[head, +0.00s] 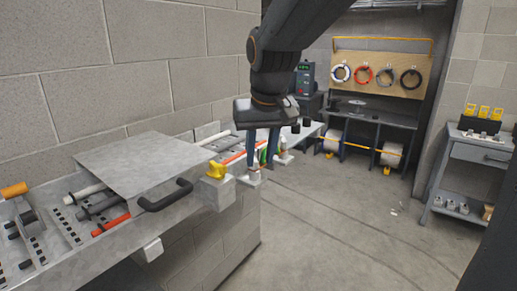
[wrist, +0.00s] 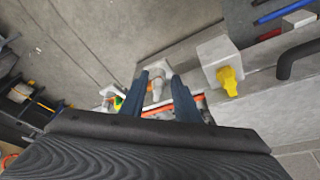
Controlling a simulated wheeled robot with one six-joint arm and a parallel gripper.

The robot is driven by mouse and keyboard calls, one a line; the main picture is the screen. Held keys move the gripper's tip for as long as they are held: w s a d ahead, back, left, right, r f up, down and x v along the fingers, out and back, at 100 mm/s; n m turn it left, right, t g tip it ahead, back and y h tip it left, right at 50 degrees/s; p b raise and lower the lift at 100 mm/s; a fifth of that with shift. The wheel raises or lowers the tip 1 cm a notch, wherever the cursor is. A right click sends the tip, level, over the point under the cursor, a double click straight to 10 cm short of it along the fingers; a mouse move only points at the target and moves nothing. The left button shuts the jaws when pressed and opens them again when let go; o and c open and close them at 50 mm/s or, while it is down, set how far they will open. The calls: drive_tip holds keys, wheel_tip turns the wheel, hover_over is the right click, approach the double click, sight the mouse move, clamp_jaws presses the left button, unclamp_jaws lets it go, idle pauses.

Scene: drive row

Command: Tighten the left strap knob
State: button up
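My gripper (head: 262,164) points down beyond the right end of the bench's lidded part. In the wrist view my gripper (wrist: 158,78) has its two blue fingers apart, and a pale fitting (wrist: 157,88) shows between or below them. I cannot tell whether they touch it. A yellow knob (head: 215,170) sits on a grey block at the bench edge, left of my gripper. The yellow knob (wrist: 229,80) is right of the fingers in the wrist view. No label shows which knob is the left strap knob.
A grey lid with a black handle (head: 165,196) covers part of the bench (head: 60,265). Tools and bars lie around it. A pegboard (head: 382,73) with rings hangs at the back. A grey cart (head: 468,152) stands right. The concrete floor between is clear.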

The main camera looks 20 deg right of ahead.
sight(256, 159)
wheel_tip(256, 159, up, 5)
drive_tip(key=w, duration=0.1)
drive_tip(key=shift+t, duration=0.3)
drive_tip(key=shift+p+x, duration=1.05)
drive_tip(key=shift+x, duration=2.8)
drive_tip(key=shift+w, duration=0.1)
drive_tip(key=shift+r, duration=0.1)
clamp_jaws()
